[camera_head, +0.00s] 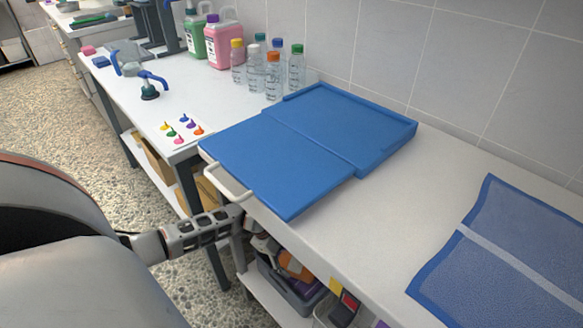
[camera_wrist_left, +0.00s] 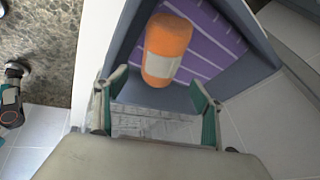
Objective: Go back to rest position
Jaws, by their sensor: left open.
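My left gripper (camera_head: 228,222) reaches in from the left in the head view, beside the front edge of the white table and near the white handle of a blue board. In the left wrist view the left gripper (camera_wrist_left: 160,88) is open, its two green-padded fingers apart with nothing between them. Beyond the fingertips lies an orange roll-like item (camera_wrist_left: 167,52) with a pale label, in a grey bin (camera_wrist_left: 262,55) with a purple striped item (camera_wrist_left: 208,35). My right gripper is in neither view.
The blue board (camera_head: 285,150) lies on the white table (camera_head: 365,225), its front part overhanging the edge. A blue mesh mat (camera_head: 530,235) lies at right. Bottles (camera_head: 272,75) stand at the back. Below the tabletop, a grey bin (camera_head: 280,285) holds assorted items. Speckled floor (camera_head: 60,120) is open at left.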

